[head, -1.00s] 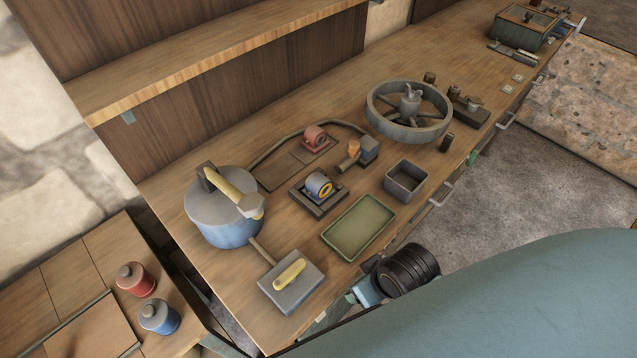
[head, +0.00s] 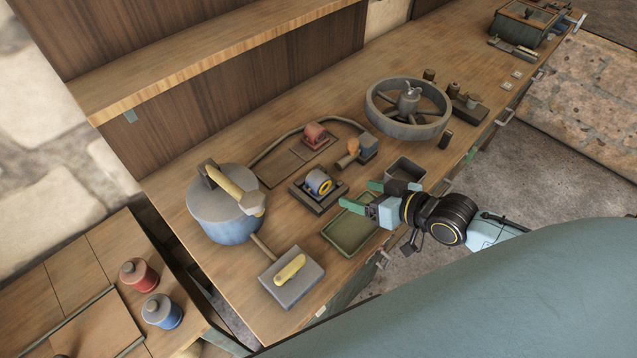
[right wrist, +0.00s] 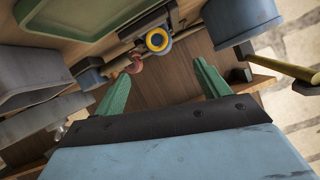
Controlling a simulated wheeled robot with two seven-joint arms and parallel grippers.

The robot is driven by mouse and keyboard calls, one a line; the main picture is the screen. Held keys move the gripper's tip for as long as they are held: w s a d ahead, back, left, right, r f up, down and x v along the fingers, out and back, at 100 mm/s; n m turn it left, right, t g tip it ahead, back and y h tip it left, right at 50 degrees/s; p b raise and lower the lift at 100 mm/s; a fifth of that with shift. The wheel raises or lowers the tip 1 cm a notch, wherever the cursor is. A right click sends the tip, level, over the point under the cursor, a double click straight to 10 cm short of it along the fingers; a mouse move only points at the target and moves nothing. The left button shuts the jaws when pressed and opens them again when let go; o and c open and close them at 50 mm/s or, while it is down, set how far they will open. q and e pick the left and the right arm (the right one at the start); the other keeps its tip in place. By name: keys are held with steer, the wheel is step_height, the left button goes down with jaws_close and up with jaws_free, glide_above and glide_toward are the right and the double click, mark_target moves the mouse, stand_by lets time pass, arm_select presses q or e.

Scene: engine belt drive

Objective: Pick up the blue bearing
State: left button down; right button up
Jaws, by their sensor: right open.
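The blue bearing (head: 319,184) with a yellow ring sits in a dark square holder (head: 318,201) on the bench. My right gripper (head: 357,195) is open and empty, over the green tray and just right of the bearing in the head view. In the right wrist view the bearing (right wrist: 157,40) shows beyond and above the open green fingers (right wrist: 160,85), apart from them. My left gripper is not in view.
The green tray (head: 350,240) and a grey bin (head: 405,169) lie near my right gripper. A red bearing (head: 315,133) stands behind the blue one. A large blue pot (head: 228,220), a grey block with a yellow handle (head: 290,275) and a spoked wheel (head: 408,125) stand around.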

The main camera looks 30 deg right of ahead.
mark_target(326, 183)
steer(key=b+x, duration=0.1)
steer(key=x, duration=1.2)
steer(key=shift+w+d+f, duration=0.1)
steer(key=shift+d, duration=0.05)
steer(key=shift+c, duration=0.3)
